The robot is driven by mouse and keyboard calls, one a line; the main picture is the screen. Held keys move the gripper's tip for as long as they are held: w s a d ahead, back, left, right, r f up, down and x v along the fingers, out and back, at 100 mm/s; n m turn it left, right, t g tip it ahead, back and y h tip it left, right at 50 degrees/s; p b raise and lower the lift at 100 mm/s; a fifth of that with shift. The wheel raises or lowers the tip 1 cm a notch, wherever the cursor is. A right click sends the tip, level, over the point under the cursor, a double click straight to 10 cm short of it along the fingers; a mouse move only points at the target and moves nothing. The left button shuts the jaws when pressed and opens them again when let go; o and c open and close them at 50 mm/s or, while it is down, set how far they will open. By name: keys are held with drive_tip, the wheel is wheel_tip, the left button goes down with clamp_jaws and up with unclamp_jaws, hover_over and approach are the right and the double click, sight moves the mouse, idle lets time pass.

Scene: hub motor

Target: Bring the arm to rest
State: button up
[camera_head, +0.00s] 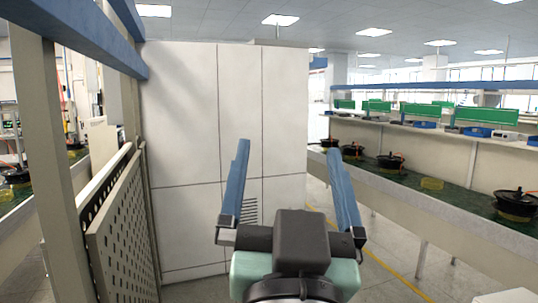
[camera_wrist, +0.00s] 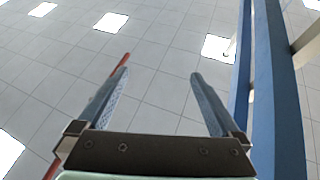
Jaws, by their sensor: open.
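My gripper (camera_head: 288,165) is in the lower middle of the head view, raised in front of a tall white cabinet (camera_head: 238,120). Its two blue fingers stand wide apart, pointing up, with nothing between them. In the wrist view my gripper (camera_wrist: 158,82) is also open and empty. Behind its fingers is the tiled ceiling (camera_wrist: 165,40) with lit panels.
At the right a long bench (camera_head: 440,205) carries several black hub motors (camera_head: 515,203). At the left stand a beige post (camera_head: 45,130) and a perforated panel (camera_head: 125,235). A blue beam (camera_wrist: 270,90) rises at the right of the wrist view. Floor shows between cabinet and bench.

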drive_tip(key=s+a+r+n+t, duration=0.1)
drive_tip(key=s+a+r+t, duration=0.1)
drive_tip(key=s+r, duration=0.5)
drive_tip(key=shift+r+n+t+y, duration=0.4)
drive_tip(key=shift+r+t, duration=0.25)
drive_tip(key=shift+t, duration=0.15)
